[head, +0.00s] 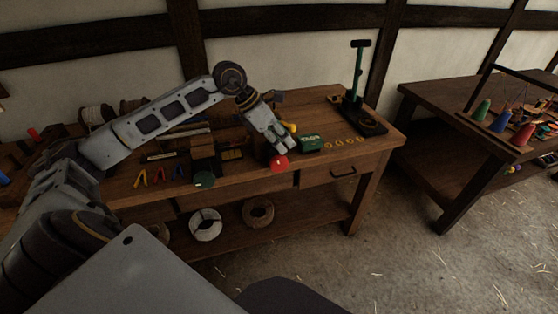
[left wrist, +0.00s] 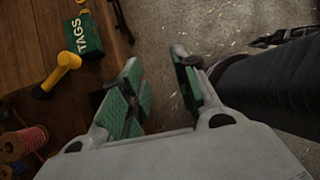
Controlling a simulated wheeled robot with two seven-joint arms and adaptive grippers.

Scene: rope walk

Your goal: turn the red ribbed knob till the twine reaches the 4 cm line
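The red knob (head: 279,162) is at the front edge of the wooden workbench (head: 240,181), just below my left gripper (head: 279,143) in the head view. Its ribs are too small to make out there. In the left wrist view my left gripper (left wrist: 158,85) is open, its green-padded fingers apart with nothing between them. Touching or apart from the knob, I cannot tell. The knob is not clearly seen in the wrist view. The twine and the 4 cm line cannot be made out. My right gripper is not in view.
A tall stand (head: 357,75) is at the back right. Floor in front is open.

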